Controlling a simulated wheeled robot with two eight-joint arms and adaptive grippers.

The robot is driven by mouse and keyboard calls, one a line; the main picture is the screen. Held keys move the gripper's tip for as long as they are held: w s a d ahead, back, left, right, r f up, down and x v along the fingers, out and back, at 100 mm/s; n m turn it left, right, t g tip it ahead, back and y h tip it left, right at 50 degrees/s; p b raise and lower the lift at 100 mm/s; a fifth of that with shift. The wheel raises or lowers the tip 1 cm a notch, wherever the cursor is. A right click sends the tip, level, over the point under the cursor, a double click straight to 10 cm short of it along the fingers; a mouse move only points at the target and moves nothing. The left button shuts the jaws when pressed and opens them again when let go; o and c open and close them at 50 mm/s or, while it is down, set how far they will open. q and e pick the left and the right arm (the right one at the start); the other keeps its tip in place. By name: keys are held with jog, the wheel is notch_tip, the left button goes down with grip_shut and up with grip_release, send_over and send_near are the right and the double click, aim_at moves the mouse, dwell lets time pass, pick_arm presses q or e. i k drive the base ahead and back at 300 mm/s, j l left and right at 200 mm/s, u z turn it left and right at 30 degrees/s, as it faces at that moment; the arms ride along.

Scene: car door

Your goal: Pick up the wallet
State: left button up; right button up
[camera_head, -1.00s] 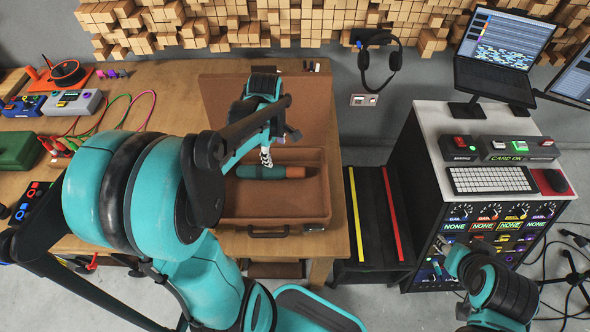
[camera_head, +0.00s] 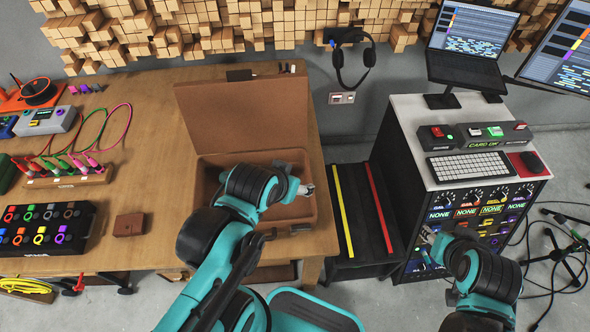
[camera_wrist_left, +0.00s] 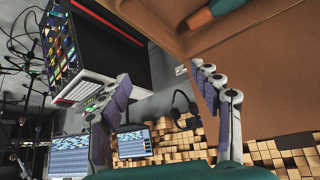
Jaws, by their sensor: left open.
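The wallet is a small flat brown item (camera_head: 129,225) that lies on the wooden table, right of the black button box in the head view. It does not show in the left wrist view. My left gripper (camera_head: 308,190) is over the right part of the open brown case, well to the right of the wallet. In the left wrist view my left gripper (camera_wrist_left: 162,105) is open, with nothing between its fingers. My right gripper (camera_head: 428,236) is in front of the rack's knobs; its fingers are too small to read.
The open case (camera_head: 214,168) stands on the table (camera_head: 150,120); a teal and orange tool (camera_wrist_left: 212,15) shows in it in the wrist view. The button box (camera_head: 45,228) is left of the wallet. A cable rack (camera_head: 65,180) is behind. Table around the wallet is clear.

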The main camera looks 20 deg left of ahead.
aim_at(128, 225)
jog(key=k+l+u, duration=0.1)
jog(key=u, duration=2.15)
jog(key=i+u, duration=0.25)
jog(key=i+j+z, duration=0.15)
jog(key=z, duration=0.3)
jog(key=j+z, duration=0.4)
jog(key=i+j+z, duration=0.1)
jog(key=j+z, duration=0.2)
jog(key=z, duration=0.15)
